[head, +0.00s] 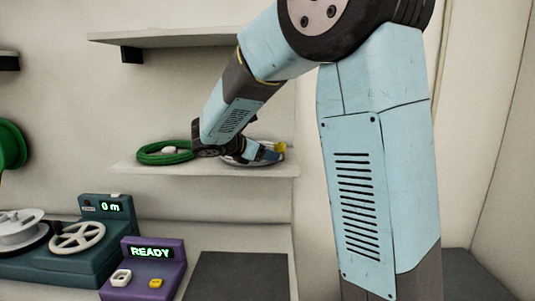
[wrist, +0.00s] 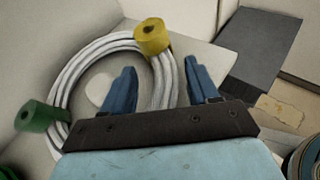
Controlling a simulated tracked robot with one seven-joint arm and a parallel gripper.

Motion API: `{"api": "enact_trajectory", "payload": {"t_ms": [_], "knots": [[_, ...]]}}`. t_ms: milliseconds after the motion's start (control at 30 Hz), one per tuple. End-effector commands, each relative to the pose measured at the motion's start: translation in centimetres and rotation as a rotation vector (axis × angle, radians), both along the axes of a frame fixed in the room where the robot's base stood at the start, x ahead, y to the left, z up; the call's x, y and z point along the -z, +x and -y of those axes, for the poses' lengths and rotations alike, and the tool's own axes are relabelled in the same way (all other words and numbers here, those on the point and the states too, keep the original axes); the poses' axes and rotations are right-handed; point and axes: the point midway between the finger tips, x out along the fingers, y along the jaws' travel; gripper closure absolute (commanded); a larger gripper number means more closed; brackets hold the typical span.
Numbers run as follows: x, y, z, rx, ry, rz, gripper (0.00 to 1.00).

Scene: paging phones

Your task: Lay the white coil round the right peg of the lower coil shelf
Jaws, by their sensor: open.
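The white coil (head: 240,160) lies on the right part of the lower coil shelf (head: 220,171). In the wrist view the white coil (wrist: 70,75) has a yellow end piece (wrist: 152,37) and a green end piece (wrist: 36,117). A pale round peg top (wrist: 98,88) shows inside its ring, so the coil appears to lie round the right peg. My gripper (wrist: 160,68) is open, with its blue fingers on either side of the coil's right strands. In the head view my gripper (head: 262,154) is low over the shelf and partly hides the coil; the peg is hidden there.
A green coil (head: 164,153) lies round a white peg (head: 170,150) on the shelf's left. An upper shelf (head: 165,37) hangs above. Below are a teal winder (head: 75,262) reading 0 m, a purple READY box (head: 150,272) and a dark panel (head: 238,276).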

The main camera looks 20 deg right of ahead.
Motion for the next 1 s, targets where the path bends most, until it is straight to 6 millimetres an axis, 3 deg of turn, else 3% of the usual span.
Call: {"api": "enact_trajectory", "payload": {"t_ms": [400,700,867,1000], "knots": [[-2.9,-3.3,-6.2,-0.003,0.002,0.002,0.41],[-4.2,-4.8,-8.8,-0.002,0.001,0.0,0.41],[-4.1,-5.9,-7.6,0.036,0.063,0.015,0.41],[-3.4,-8.7,-3.8,0.154,0.249,0.068,0.41]]}}
